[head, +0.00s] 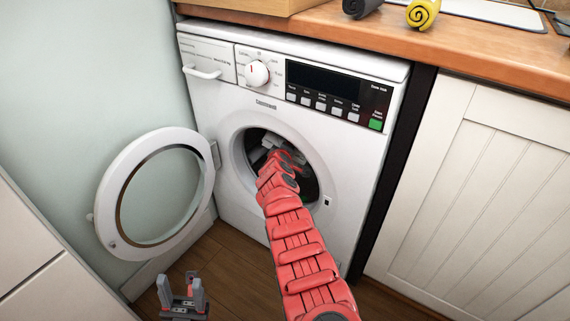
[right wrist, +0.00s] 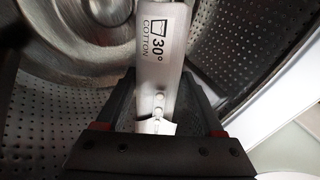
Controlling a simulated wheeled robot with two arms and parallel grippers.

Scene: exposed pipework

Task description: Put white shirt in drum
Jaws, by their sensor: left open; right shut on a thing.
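The washing machine's drum (head: 307,183) is seen through its round front opening in the head view. Its perforated metal wall (right wrist: 255,40) fills much of the right wrist view. My right arm reaches into the opening. My right gripper (right wrist: 158,95) is inside and shut on a flat white piece marked "30° COTTON", which I take to be the white shirt (right wrist: 160,45). The piece stands up between the fingers, apart from the back of the drum. In the head view the gripper is mostly hidden by the arm. My left gripper (head: 181,284) is open and empty, low at the left.
The round door (head: 207,185) is swung open to the left, above and behind my left gripper. A wooden counter (head: 300,31) runs over the machine, with a dark roll and a yellow roll (head: 422,14) on it. A white cupboard (head: 490,190) stands at the right.

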